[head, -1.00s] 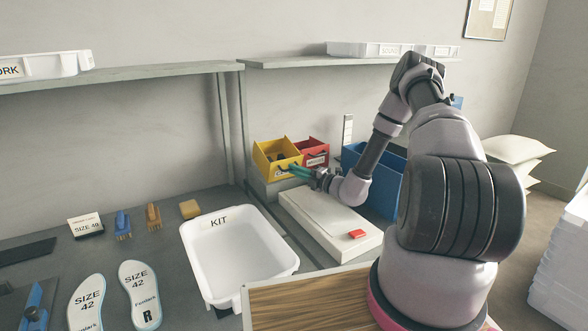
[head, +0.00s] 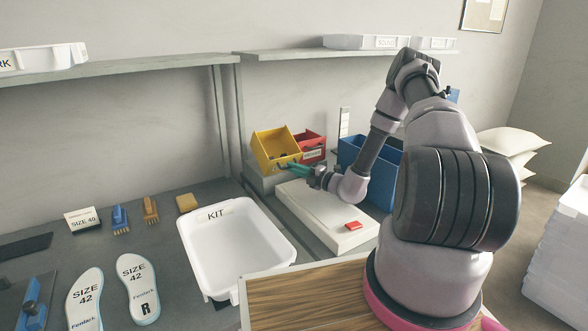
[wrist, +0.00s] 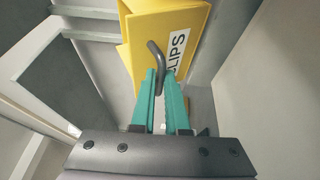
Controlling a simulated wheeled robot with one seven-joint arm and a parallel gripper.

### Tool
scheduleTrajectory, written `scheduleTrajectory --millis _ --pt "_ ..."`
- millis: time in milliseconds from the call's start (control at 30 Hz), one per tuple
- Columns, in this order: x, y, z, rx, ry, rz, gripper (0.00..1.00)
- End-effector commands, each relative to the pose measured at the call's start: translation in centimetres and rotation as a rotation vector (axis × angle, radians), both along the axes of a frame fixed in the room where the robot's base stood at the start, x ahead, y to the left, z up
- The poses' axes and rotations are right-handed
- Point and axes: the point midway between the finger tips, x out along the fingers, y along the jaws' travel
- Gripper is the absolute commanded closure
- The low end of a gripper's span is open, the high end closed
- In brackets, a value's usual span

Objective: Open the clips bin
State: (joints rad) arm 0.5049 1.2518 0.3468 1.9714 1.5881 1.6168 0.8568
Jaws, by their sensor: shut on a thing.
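The clips bin (head: 277,150) is a yellow box on the grey ledge behind the white box, tilted toward me in the head view. In the wrist view the yellow front (wrist: 165,40) fills the upper middle, with a label reading "CLIPS" in part and a dark curved handle (wrist: 156,62). My gripper (head: 291,168) reaches the bin's front from the right. Its teal fingers (wrist: 160,80) are shut on the handle of the clips bin. The inside of the bin is only partly visible.
A red bin (head: 312,143) stands right beside the yellow one. A blue bin (head: 354,153) is to its right. A white box (head: 318,212) with a red block (head: 353,225) lies below my forearm. The white KIT tray (head: 235,250) is at front left.

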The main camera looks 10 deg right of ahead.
Motion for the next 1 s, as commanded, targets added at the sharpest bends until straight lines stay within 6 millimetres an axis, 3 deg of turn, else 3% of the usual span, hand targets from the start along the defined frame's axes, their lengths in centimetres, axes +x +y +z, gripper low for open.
scheduleTrajectory --millis 133,200,233,667,1000 --pt "0.1 -0.1 -0.1 -0.003 0.002 -0.004 1.00" --pt "0.1 -0.1 -0.1 -0.002 0.001 -0.003 0.69" --pt "0.1 0.0 -0.1 -0.002 0.001 -0.003 0.58" --pt "-0.1 -0.2 0.0 -0.001 0.000 -0.002 0.58" --pt "-4.4 -4.0 -0.3 0.000 0.001 -0.004 0.58"
